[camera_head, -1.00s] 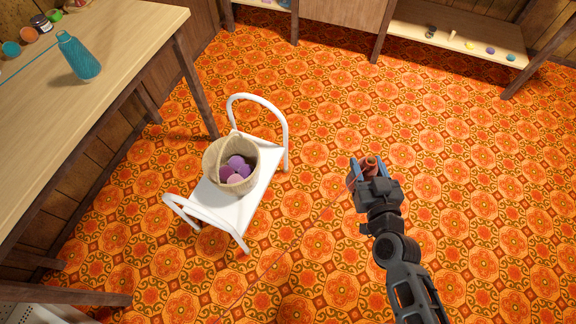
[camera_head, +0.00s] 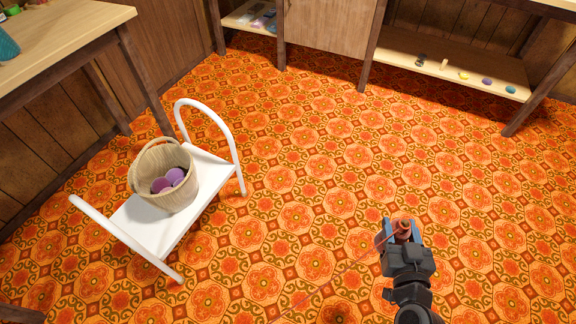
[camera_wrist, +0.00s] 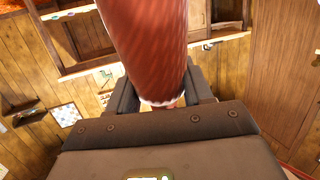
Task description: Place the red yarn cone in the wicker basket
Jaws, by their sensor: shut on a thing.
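The red yarn cone (camera_head: 402,231) is between the fingers of my gripper (camera_head: 398,236), which is shut on it, at the lower right of the head view. In the wrist view the cone (camera_wrist: 146,45) fills the upper middle, with the fingers on both sides of its lower end. A thin red strand trails from the cone to the lower left. The wicker basket (camera_head: 147,190) stands on a white stool to the left of my gripper, well apart from it. Purple and pink balls of yarn (camera_head: 174,177) lie in the basket.
The white stool (camera_head: 150,232) has curved tube rails at both ends. A wooden table (camera_head: 70,30) is at the upper left. A low shelf (camera_head: 450,72) with small items runs along the back. Patterned floor between gripper and stool is clear.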

